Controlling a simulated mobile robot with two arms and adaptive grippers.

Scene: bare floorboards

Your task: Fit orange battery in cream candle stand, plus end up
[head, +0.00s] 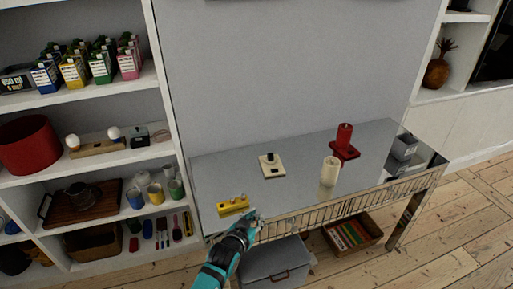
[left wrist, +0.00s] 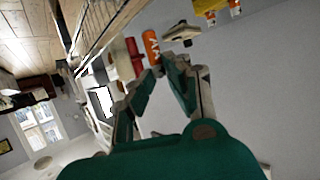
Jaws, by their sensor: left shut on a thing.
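My left gripper (head: 250,217) is at the front edge of the grey console table, right of a yellow block. In the left wrist view my left gripper (left wrist: 161,76) is shut on the orange battery (left wrist: 151,46), which sticks out beyond the fingertips with pale markings on its side. Which end is plus cannot be told. In the head view the battery is not made out. My right gripper is out of view.
The yellow block (head: 233,206) sits at the table's front left. A cream candle (head: 330,172) and a red candle on a red stand (head: 344,143) stand to the right. Grey boxes (head: 403,147) are at the right end.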

